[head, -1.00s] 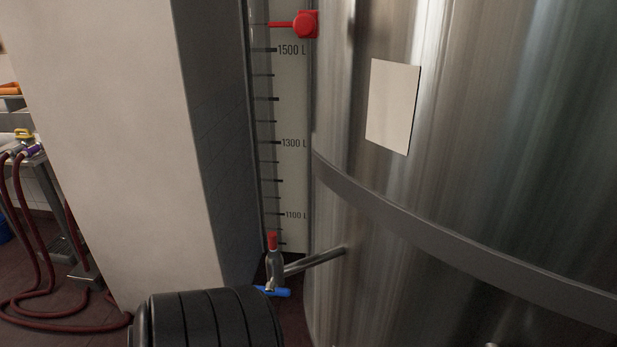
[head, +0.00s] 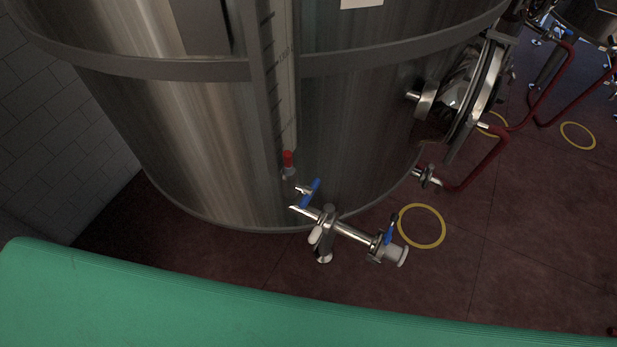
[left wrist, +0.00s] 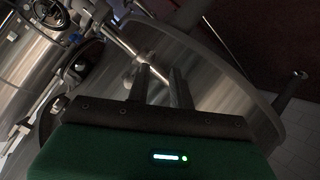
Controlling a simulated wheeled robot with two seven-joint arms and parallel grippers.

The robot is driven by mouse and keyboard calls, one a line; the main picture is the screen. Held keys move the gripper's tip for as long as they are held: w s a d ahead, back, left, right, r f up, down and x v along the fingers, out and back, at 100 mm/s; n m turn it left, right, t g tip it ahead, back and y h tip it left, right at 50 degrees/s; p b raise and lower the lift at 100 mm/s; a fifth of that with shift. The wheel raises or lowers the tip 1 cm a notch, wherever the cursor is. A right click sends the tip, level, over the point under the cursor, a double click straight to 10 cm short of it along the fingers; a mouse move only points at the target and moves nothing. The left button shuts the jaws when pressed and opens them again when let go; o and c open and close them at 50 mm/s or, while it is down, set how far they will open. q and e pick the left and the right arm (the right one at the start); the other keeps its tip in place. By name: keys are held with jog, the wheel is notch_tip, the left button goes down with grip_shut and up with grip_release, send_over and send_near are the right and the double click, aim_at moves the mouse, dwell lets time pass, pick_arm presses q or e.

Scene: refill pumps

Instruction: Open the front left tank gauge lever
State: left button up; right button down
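In the head view a steel tank (head: 215,140) stands ahead of me, with a tall scaled gauge (head: 283,85) on its wall. A steel pipe (head: 352,232) with a second blue-handled valve (head: 390,236) sticks out lower down. My left gripper (left wrist: 160,84) shows only in the left wrist view, its two dark fingers apart with nothing visible between them. No gauge lever is recognisable there. My right gripper is in neither view.
To the right are a round tank door (head: 472,90), red hoses (head: 485,165) and a yellow ring (head: 421,226) on the dark floor. A tiled wall (head: 45,110) is on the left. The left wrist view shows shiny metal and a handwheel (left wrist: 50,14) beyond the fingers.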

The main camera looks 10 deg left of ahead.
pick_arm(q)
notch_tip(320, 180, up, 23)
jog(key=w+d+n+t+h+p, duration=0.1)
jog(key=n+t+p, duration=0.2)
jog(key=t, duration=0.1)
jog(key=n+t+p, duration=0.1)
jog(key=n+t, duration=0.1)
send_near(309, 192)
jog(key=w+p, duration=0.1)
jog(key=p, duration=0.1)
jog(key=shift+w+d+p, duration=0.1)
jog(key=shift+d+p, duration=0.15)
jog(key=shift+p, duration=0.05)
jog(key=p+x, duration=0.1)
jog(key=x, duration=0.2)
jog(key=p+x, duration=0.2)
jog(key=x, duration=0.2)
jog(key=shift+w+f, duration=0.1)
jog(key=shift+f, duration=0.1)
jog(key=shift+w+d+f+p, duration=0.1)
jog(key=shift+w+d+p, duration=0.1)
jog(key=shift+w+p, duration=0.35)
jog(key=shift+w, duration=0.15)
grip_shut()
